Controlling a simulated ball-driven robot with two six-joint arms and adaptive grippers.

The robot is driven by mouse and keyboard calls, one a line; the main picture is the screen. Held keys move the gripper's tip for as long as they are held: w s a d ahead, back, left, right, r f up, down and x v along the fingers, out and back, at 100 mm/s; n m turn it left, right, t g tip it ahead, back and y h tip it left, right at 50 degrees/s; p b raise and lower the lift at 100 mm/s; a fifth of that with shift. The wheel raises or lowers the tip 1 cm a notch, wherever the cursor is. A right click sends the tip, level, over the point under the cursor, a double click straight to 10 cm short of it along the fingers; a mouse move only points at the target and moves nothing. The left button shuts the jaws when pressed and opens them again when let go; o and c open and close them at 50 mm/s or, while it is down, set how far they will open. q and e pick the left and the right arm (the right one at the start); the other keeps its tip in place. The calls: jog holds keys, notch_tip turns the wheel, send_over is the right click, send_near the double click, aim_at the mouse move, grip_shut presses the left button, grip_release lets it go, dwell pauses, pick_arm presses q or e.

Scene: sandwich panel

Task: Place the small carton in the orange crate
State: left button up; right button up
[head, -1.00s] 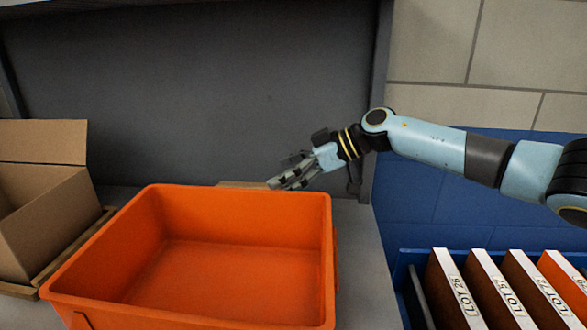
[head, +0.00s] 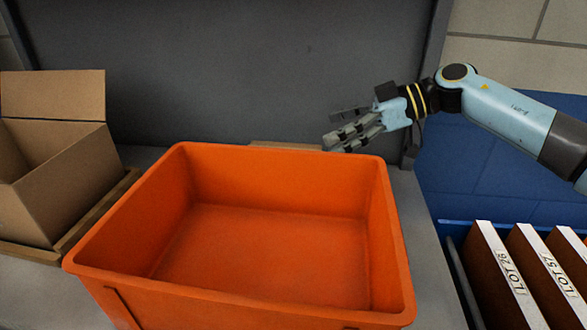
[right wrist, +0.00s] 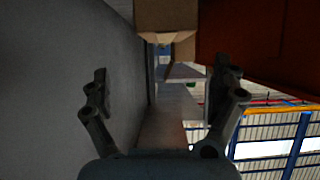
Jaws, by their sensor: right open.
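The orange crate (head: 275,285) stands open and empty in the middle of the head view. Behind its back rim a thin tan strip (head: 285,146) shows, probably the top of the small carton; the crate hides the rest. In the right wrist view a tan carton (right wrist: 165,18) is at the top middle, ahead of my fingers, between the grey panel and the crate (right wrist: 250,45). My right gripper (head: 332,132) is open and empty, behind the crate's back right corner, pointing left, to the right of the tan strip. My left gripper is in neither view.
A larger open cardboard box (head: 55,170) stands left of the crate on a wooden board. A grey panel (head: 230,70) rises close behind the crate. At the lower right a blue bin (head: 455,235) holds several labelled upright pieces (head: 515,280).

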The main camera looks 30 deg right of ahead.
aim_at(292, 149)
jog(key=x, duration=0.4)
jog(key=shift+s+a+r, duration=0.1)
jog(key=shift+a, duration=0.2)
jog(key=x, duration=0.4)
jog(key=shift+a+f, duration=0.3)
jog(key=shift+f, duration=0.15)
jog(key=shift+a+f, duration=0.15)
jog(key=shift+a, duration=0.05)
jog(key=shift+c, duration=1.5)
jog(key=c, duration=1.1)
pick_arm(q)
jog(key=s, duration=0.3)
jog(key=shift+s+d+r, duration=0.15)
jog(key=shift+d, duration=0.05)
pick_arm(e)
jog(key=shift+c, duration=0.2)
